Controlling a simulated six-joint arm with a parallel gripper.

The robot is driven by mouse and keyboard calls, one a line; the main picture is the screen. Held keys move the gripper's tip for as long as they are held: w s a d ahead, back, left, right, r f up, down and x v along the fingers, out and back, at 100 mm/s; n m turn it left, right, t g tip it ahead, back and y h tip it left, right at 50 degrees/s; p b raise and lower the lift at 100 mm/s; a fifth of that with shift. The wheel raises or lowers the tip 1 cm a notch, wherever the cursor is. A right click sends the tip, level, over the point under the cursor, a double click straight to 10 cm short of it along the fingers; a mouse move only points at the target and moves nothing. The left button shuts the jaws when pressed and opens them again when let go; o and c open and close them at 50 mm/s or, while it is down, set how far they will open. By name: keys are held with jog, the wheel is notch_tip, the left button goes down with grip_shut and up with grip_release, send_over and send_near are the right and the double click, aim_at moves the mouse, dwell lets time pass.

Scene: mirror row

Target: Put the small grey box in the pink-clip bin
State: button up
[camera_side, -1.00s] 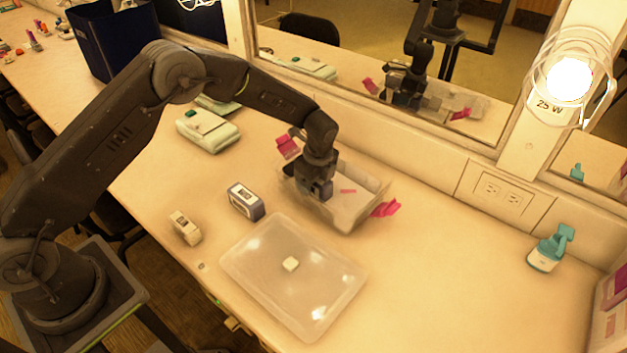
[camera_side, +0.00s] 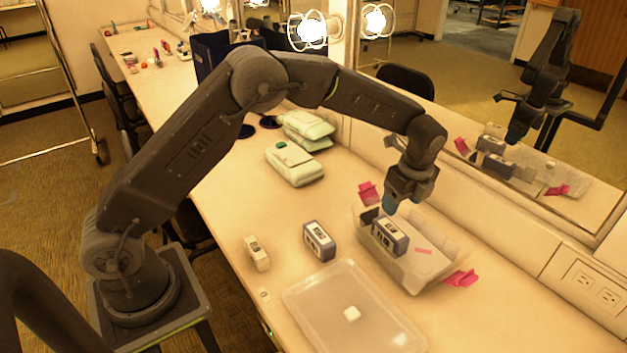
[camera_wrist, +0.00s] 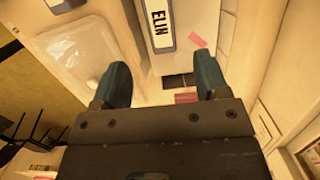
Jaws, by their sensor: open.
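The clear bin with pink clips (camera_side: 418,283) stands near the mirror wall. A box with blue-grey sides and a white label face (camera_side: 391,236) is inside it, at its left side; this box also shows in the wrist view (camera_wrist: 159,25). My gripper (camera_side: 404,202) is above that box, open and empty, with a small gap. Its fingers (camera_wrist: 161,82) are spread apart in the wrist view. A similar blue-grey box (camera_side: 319,241) stands on the counter left of the bin. A smaller pale box (camera_side: 256,253) stands further left. I cannot tell which box is the task's small grey box.
Pale green packs (camera_side: 295,165) lie further back. The mirror repeats the bin and my arm. An outlet plate (camera_side: 592,295) is on the wall at right.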

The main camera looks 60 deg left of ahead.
jog(key=s+a+r+n+t+h, duration=0.1)
jog(key=s+a+r+n+t, duration=0.25)
jog(key=s+r+n, duration=0.9)
jog(key=s+a+r+n+t, duration=0.1)
jog(key=s+r+n, duration=0.1)
jog(key=s, duration=0.8)
jog(key=s+a+r+n+t, duration=0.1)
jog(key=s+n, duration=0.3)
jog(key=s, duration=0.6)
jog(key=shift+a+r+n+h, duration=0.35)
jog(key=shift+a+r+h, duration=0.05)
jog(key=shift+r, duration=0.35)
